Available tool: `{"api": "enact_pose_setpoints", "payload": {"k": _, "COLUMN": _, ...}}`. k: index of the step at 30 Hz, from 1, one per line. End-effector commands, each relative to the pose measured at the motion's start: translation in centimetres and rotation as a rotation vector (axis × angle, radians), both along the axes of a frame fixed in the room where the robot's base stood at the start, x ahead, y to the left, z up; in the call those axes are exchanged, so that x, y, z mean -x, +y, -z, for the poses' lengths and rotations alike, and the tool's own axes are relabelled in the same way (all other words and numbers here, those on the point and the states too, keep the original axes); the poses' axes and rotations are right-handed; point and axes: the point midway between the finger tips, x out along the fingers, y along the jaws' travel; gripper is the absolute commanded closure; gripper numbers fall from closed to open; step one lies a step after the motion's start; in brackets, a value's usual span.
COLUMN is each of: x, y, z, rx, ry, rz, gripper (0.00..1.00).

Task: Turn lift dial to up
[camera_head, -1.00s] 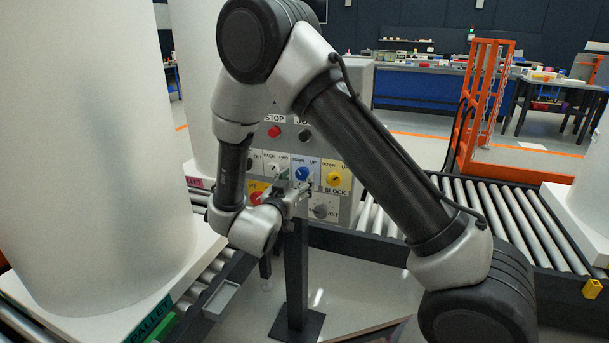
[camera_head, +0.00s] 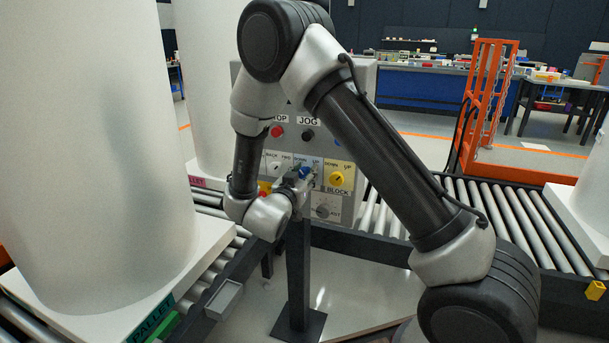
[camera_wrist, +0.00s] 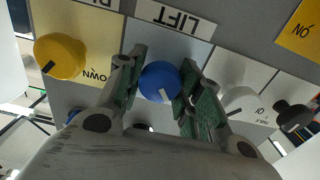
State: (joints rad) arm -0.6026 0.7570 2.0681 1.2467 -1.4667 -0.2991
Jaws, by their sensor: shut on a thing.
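The lift dial is a round blue knob (camera_wrist: 158,82) with a white pointer mark, on a light blue plate with a LIFT label (camera_wrist: 176,18) in the wrist view. The mark points toward the lower right of the wrist picture. My gripper (camera_wrist: 160,84) has one green-grey finger on each side of the knob and is shut on it. In the head view the blue knob (camera_head: 305,172) shows partly behind my gripper (camera_head: 299,179), and its DOWN and UP labels show above it. The lower part of the plate is hidden by my gripper.
A yellow dial (camera_head: 337,178) sits right of the blue one on the grey control panel (camera_head: 352,125), with a grey dial (camera_head: 323,211) below. Red (camera_head: 277,132) and black (camera_head: 308,136) buttons are above. A large white tank (camera_head: 90,130) stands at left; roller conveyors (camera_head: 475,205) lie right.

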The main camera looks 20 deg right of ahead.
Motion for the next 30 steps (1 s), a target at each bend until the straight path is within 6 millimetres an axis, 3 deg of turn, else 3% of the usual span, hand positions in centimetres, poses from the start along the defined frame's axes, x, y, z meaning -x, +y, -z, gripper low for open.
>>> {"api": "enact_pose_setpoints", "payload": {"k": 11, "x": 0.01, "y": 0.01, "z": -0.02, "rx": -0.085, "ry": -0.062, "rz": 0.0, "gripper": 0.88}}
{"api": "enact_pose_setpoints", "payload": {"k": 30, "x": 0.04, "y": -0.02, "z": -0.01, "rx": -0.548, "ry": -0.398, "rz": 0.0, "gripper": 0.88}}
